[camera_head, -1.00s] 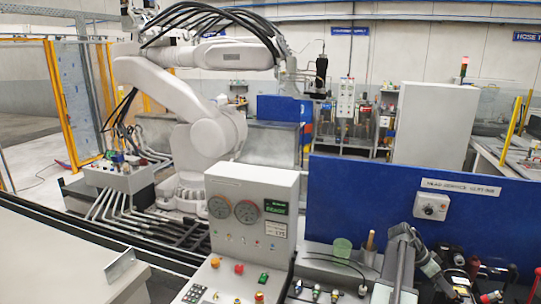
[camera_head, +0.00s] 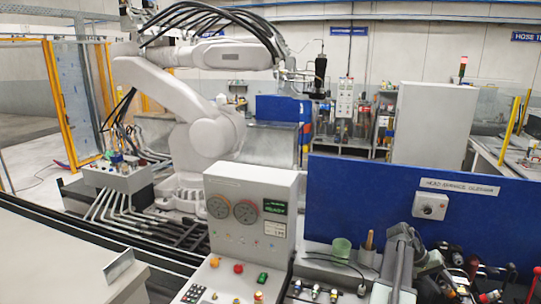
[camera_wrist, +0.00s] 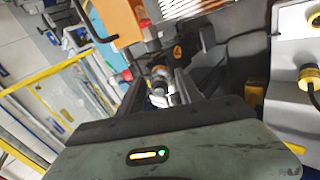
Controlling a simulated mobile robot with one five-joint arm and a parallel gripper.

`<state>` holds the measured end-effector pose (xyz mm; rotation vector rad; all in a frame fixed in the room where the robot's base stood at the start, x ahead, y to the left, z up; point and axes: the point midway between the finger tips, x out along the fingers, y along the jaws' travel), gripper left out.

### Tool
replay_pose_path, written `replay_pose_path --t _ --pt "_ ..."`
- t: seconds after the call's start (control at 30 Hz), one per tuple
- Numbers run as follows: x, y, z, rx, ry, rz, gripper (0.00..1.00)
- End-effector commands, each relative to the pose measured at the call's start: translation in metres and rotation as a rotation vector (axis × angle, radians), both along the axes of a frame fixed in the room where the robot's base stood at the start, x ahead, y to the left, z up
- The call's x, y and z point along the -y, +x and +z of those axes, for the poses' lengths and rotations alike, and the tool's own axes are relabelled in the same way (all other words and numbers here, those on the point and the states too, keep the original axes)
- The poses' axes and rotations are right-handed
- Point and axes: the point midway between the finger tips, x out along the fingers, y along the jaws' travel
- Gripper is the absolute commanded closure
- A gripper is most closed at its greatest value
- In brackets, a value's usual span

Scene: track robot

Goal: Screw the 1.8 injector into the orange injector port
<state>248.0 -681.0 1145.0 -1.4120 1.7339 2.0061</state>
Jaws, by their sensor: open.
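In the wrist view my gripper (camera_wrist: 157,84) is open, its two dark fingers reaching away from the camera. A small metallic and dark fitting (camera_wrist: 160,88) shows between the fingers; I cannot tell whether it is the 1.8 injector or whether a finger touches it. An orange block (camera_wrist: 118,18) lies beyond the fingertips at the top; I cannot make out whether it bears the orange port. In the head view my gripper is at the lower right, dark and small among other dark parts. Several small fittings (camera_head: 316,291) stand on the bench left of my arm; their markings are unreadable.
A blue panel (camera_head: 370,200) with a grey switch box (camera_head: 430,206) stands behind my arm. A green cup (camera_head: 341,250) and a control console (camera_head: 250,215) are to the left. In the wrist view, grey housing with a yellow-ringed connector (camera_wrist: 308,76) is at the right.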

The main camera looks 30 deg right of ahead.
Motion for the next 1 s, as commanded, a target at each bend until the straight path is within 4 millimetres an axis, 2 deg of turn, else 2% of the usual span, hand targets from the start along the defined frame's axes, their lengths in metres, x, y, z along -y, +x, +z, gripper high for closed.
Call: replay_pose_path --t 0.17,0.83,0.9,1.0 --pt "-0.0001 0.0001 0.0000 -0.071 0.087 0.113 0.58" --pt "0.0001 -0.0001 0.0001 -0.071 0.087 0.113 0.58" --pt "0.0001 -0.0001 0.0001 -0.071 0.087 0.113 0.78" --pt "0.0001 -0.0002 0.0002 -0.071 0.087 0.113 1.00"
